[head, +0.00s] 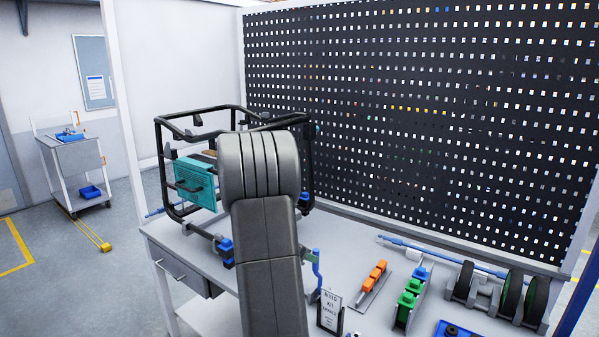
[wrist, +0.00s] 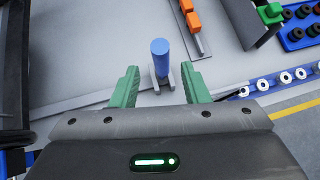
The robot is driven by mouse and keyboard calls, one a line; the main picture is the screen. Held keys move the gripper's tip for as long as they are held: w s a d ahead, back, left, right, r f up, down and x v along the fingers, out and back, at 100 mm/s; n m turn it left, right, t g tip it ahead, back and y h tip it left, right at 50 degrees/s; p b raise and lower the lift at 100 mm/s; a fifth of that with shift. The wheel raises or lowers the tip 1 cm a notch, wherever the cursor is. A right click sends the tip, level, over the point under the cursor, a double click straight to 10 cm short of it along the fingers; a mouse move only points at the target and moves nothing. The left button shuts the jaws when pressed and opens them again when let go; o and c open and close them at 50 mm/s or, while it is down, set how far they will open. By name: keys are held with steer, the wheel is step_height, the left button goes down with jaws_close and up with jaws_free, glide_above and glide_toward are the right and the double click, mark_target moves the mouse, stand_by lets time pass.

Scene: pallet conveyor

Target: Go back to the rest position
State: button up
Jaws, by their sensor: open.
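My gripper (wrist: 160,88) shows in the wrist view with its two green fingers apart. A blue cylindrical part (wrist: 160,58) on a small grey holder stands beyond and between the fingertips; I cannot tell from this view how far below them it is. Nothing is seen clamped in the fingers. In the head view my dark arm fills the middle and hides my gripper and part of the workbench (head: 365,318).
A black tube frame (head: 163,165) with a teal box (head: 194,183) stands at the left of the bench. Orange blocks (head: 374,276), green blocks (head: 408,299) and black wheels (head: 511,292) lie at the right. A sign (head: 330,311) stands near the front. A perforated black panel (head: 430,130) closes the back.

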steer(key=x, duration=0.8)
steer(key=shift+f+b, duration=0.4)
steer(key=shift+f, duration=0.05)
steer(key=shift+s+a+t+b, duration=0.3)
steer(key=shift+s+t+b, duration=0.15)
steer(key=shift+b, duration=0.4)
steer(key=s+a+t+h+b, duration=0.1)
steer(key=b, duration=0.2)
steer(key=shift+s+f, duration=0.1)
steer(key=shift+f, duration=0.05)
steer(key=s+a+f+t+h+b, duration=0.1)
steer(key=s+t+h+b, duration=0.1)
steer(key=b, duration=0.4)
steer(key=m+t+h+b, duration=0.1)
steer(key=t+h+b, duration=0.15)
steer(key=b, duration=0.45)
glide_toward(314, 267)
steer(key=s+a+f, duration=0.2)
steer(key=s+f, duration=0.1)
steer(key=shift+s+a, duration=0.15)
steer(key=shift+s, duration=0.35)
steer(key=shift+f, duration=0.15)
